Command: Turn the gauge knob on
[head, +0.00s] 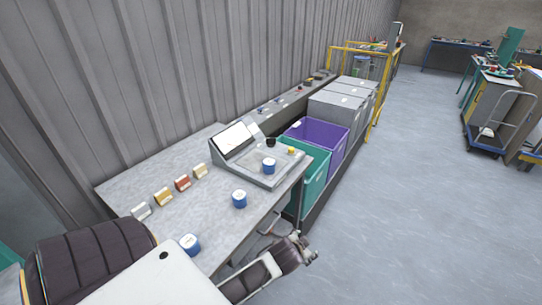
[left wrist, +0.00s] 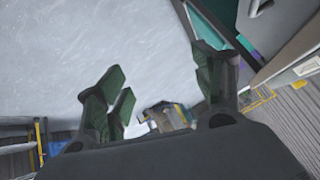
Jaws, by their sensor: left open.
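A grey sloped console (head: 262,177) with a white screen (head: 234,138) stands at the far end of the grey workbench (head: 225,240) in the head view. A small black knob-like part (head: 270,142) and a small yellow one (head: 291,150) sit on its back and right side. I cannot tell which is the gauge knob. My left gripper (head: 304,250) is off the bench's right edge, lower than the console and apart from it. In the left wrist view its dark green fingers (left wrist: 165,92) are spread with nothing between them. My right gripper is not in view.
A blue-and-white jar (head: 268,166) is on the console; two more (head: 239,199) (head: 189,243) stand along the bench. Several coloured blocks (head: 182,183) line its left side. A teal bin (head: 313,178) and purple bin (head: 322,137) stand beyond.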

